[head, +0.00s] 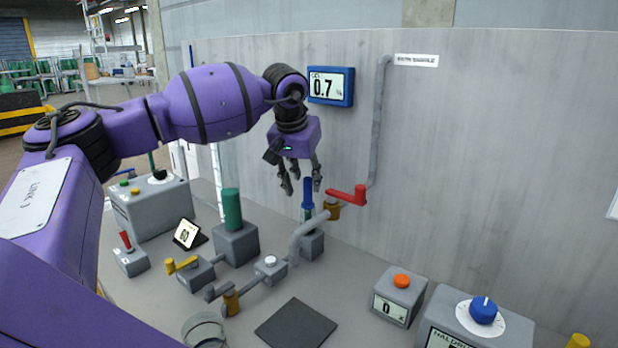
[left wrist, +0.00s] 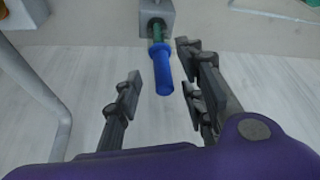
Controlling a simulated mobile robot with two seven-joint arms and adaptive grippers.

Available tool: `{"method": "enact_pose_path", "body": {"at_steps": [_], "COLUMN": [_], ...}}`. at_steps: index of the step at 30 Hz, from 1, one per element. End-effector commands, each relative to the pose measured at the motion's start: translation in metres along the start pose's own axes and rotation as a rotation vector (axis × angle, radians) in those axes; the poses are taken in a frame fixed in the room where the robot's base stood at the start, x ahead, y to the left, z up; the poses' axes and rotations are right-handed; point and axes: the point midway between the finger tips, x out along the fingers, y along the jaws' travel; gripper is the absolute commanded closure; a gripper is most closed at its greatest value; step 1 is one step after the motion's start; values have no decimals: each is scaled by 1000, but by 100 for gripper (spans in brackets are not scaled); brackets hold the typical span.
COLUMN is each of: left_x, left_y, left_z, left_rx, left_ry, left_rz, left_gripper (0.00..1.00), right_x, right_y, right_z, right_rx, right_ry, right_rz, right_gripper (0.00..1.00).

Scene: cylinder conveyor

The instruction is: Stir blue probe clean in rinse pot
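The blue probe (head: 308,192) stands upright in a small grey block (head: 313,245) by the back wall. In the left wrist view its blue handle (left wrist: 163,72) shows, with a green part between it and the block (left wrist: 157,12). My left gripper (head: 302,188) is open and empty, fingers pointing down near the probe's top. In the left wrist view its fingers (left wrist: 160,68) are spread to either side of the handle, with no clear contact. A clear round pot (head: 204,328), perhaps the rinse pot, is at the bottom edge, partly cut off. My right gripper is not in view.
A pipe with a red-handled valve (head: 347,194) runs right beside the probe. A green cylinder (head: 232,209) stands on a block to the left. A dark flat pad (head: 296,324) lies in front. A wall display (head: 331,86) reads 0.7.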

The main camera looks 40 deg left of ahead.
Motion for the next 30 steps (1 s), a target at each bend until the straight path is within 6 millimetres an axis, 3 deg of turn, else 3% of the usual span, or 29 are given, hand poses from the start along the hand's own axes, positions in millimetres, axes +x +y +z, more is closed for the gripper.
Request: {"method": "enact_pose_path", "body": {"at_steps": [10, 22, 30], "left_x": [49, 59, 58], "left_y": [1, 0, 0], "left_z": [0, 0, 0], "left_rx": [0, 0, 0], "left_ry": [0, 1, 1], "left_rz": [3, 1, 1], "left_gripper": [63, 63, 96], "right_x": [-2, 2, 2], "right_y": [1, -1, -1], "right_z": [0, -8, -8], "right_rx": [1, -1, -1], "right_ry": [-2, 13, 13], "right_rz": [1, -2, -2], "right_gripper": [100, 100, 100]}}
